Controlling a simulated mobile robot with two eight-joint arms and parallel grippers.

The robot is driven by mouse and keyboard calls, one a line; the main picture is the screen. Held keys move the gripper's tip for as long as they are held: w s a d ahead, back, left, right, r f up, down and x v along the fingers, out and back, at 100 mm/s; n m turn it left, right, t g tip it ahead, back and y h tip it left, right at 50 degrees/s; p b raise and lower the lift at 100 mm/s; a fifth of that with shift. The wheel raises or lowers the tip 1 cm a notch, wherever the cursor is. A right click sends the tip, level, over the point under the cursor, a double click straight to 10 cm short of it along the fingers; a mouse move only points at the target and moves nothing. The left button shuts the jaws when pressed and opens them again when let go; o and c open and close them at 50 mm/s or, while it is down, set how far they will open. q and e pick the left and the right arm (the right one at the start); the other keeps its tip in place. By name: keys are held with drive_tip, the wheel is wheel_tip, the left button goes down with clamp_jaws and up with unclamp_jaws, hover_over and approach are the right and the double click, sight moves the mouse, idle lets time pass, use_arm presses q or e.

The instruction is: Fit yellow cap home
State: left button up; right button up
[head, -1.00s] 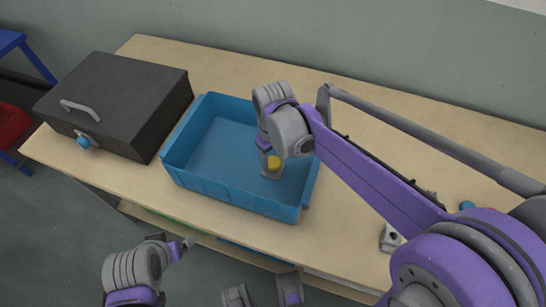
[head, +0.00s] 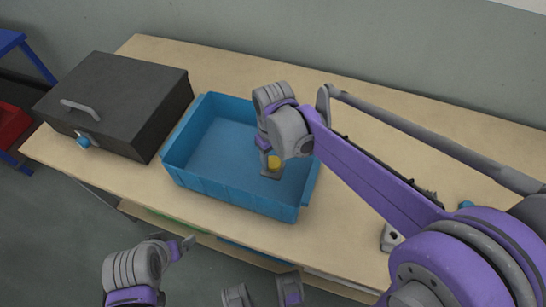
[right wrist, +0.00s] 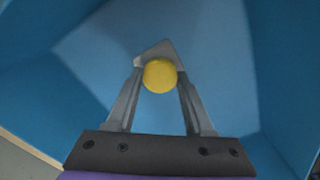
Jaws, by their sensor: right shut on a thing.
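The yellow cap (head: 274,162) is small and round and sits between the fingers of my right gripper (head: 270,172), inside the right part of the blue bin (head: 190,178). In the right wrist view the cap (right wrist: 160,75) shows between the two grey fingers, which close in on both its sides. A pointed grey surface (right wrist: 162,48) lies just past the cap; I cannot tell if it is a separate part or the fingertips. My left gripper (head: 182,247) hangs off the front edge of the bench, apart from everything; its jaws are too small to read.
A black box with a handle (head: 115,100) and a blue knob (head: 83,142) stands left of the bin. A grey piece (head: 390,237) and a blue one (head: 466,204) lie right, partly behind my arm. The bench (head: 240,83) is clear behind the bin.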

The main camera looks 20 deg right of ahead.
sight(273, 162)
idle(0.9)
drive_tip(key=o, duration=1.4)
drive_tip(key=shift+c, duration=0.2)
wheel_tip(273, 162, up, 11)
drive_tip(key=p, duration=0.1)
drive_tip(key=shift+f, duration=0.15)
